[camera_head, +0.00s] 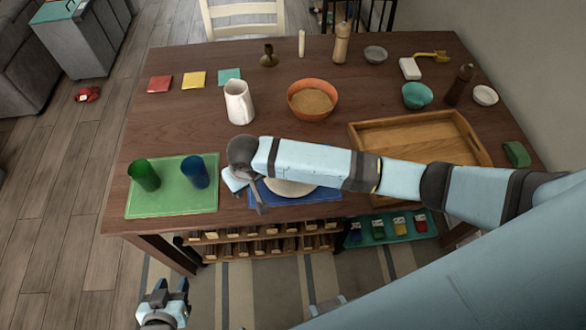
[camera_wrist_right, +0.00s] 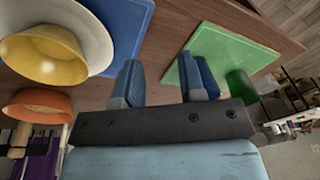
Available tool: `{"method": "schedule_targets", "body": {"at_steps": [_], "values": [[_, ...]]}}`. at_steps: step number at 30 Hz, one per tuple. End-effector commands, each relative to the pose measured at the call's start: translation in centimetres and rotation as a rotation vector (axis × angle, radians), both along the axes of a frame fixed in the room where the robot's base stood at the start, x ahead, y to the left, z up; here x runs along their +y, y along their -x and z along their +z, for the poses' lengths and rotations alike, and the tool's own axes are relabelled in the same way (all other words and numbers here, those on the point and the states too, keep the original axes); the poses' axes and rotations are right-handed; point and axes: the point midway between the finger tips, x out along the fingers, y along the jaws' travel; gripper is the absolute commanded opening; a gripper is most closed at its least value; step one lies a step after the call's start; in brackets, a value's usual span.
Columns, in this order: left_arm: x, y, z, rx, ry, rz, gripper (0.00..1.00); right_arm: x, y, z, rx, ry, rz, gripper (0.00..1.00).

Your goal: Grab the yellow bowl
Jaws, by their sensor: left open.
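The yellow bowl (camera_wrist_right: 45,55) stands on a white plate (camera_wrist_right: 101,44) on a blue mat (camera_wrist_right: 128,15) in the right wrist view, left of my right gripper (camera_wrist_right: 160,82). That gripper's fingers are apart with nothing between them. In the head view my right arm crosses over the plate (camera_head: 290,188) and hides the bowl. The right gripper (camera_head: 245,188) is low over the table between the blue cup and the plate; its fingers are partly hidden there. My left gripper (camera_head: 170,290) is open and empty in front of the table, below its top.
A green mat (camera_head: 170,207) holds a green cup (camera_head: 144,175) and a blue cup (camera_head: 195,172), close left of my right gripper. Behind the arm are a white pitcher (camera_head: 239,103) and an orange bowl (camera_head: 313,99). A wooden tray (camera_head: 367,150) lies right.

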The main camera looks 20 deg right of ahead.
Motion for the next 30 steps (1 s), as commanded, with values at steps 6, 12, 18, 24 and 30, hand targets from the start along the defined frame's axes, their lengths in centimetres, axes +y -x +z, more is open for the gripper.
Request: {"method": "schedule_targets", "body": {"at_steps": [6, 12, 18, 24, 30], "values": [[0.2, -0.3, -0.7, -0.005, -0.004, -0.002, 0.43, -5.2, -4.4, 2.3, 0.048, 0.293, -0.106, 0.37], [0.3, -0.3, -0.8, -0.006, -0.006, -0.002, 0.43, -7.5, -5.7, 3.2, 0.061, 0.401, -0.164, 0.37], [0.3, -0.3, -0.6, -0.006, -0.006, -0.002, 0.43, -8.6, -5.9, 0.2, 0.065, 0.411, -0.168, 0.37], [0.3, -0.2, -0.5, -0.005, -0.006, -0.002, 0.43, -9.6, -6.0, -3.3, 0.063, 0.408, -0.167, 0.37], [0.3, -0.2, -0.5, -0.004, -0.005, -0.002, 0.43, -10.0, -6.1, -4.7, 0.062, 0.405, -0.166, 0.37]]}}
